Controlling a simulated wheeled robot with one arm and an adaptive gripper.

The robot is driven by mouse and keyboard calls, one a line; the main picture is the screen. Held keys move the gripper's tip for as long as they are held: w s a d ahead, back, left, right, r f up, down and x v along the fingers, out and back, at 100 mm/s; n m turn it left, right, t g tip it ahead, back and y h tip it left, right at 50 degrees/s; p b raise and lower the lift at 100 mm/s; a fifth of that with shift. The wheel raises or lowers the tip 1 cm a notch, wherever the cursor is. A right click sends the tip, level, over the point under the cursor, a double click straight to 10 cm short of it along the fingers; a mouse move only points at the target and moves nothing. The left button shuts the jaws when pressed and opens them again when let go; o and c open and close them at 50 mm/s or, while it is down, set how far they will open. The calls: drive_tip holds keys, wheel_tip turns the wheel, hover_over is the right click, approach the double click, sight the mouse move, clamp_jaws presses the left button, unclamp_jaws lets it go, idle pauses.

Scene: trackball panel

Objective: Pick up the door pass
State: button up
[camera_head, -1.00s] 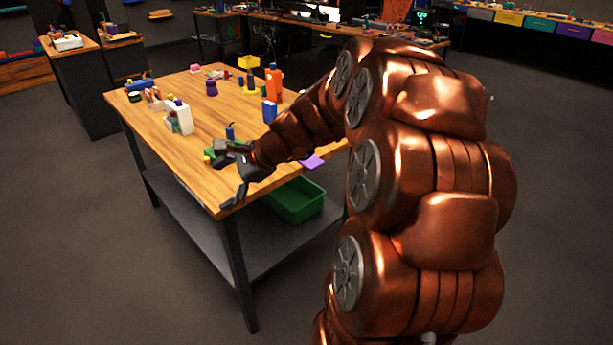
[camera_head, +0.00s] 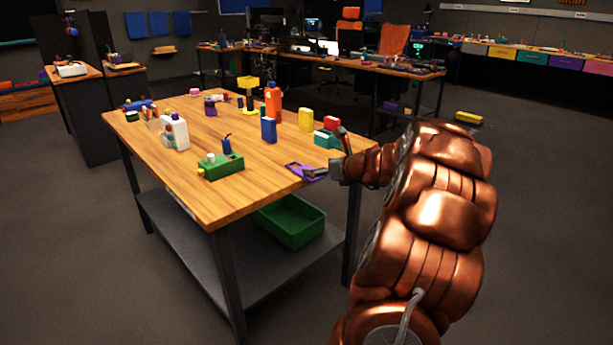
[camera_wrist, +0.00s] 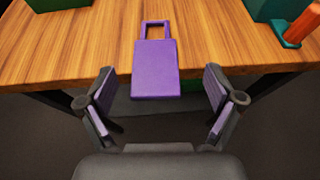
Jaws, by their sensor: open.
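The door pass (camera_wrist: 155,72) is a flat purple card with a square loop at its far end. In the wrist view it lies on the wooden table, its near end sticking out past the edge. It also shows in the head view (camera_head: 299,169) at the table's right front edge, partly hidden by my gripper. My gripper (camera_wrist: 159,82) is open and empty, with one dark, purple-padded finger on each side of the card's near end in the picture. A gap shows between each finger and the card.
On the table (camera_head: 255,187), a green block (camera_head: 221,167) stands left of the pass and a teal block (camera_head: 324,139) behind it. A blue box (camera_head: 268,130), yellow box (camera_head: 305,119) and orange bottle (camera_head: 273,102) stand farther back. A green bin (camera_head: 290,222) sits on the lower shelf.

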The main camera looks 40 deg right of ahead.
drive_tip(key=w, duration=0.1)
drive_tip(key=w+f, duration=0.1)
drive_tip(key=w+f+b, duration=0.1)
drive_tip(key=shift+w+a, duration=0.1)
drive_tip(key=shift+a, duration=0.15)
drive_tip(key=shift+w, duration=0.5)
drive_tip(key=shift+c, duration=0.2)
drive_tip(key=c, duration=1.1)
drive_tip(key=shift+r, duration=0.1)
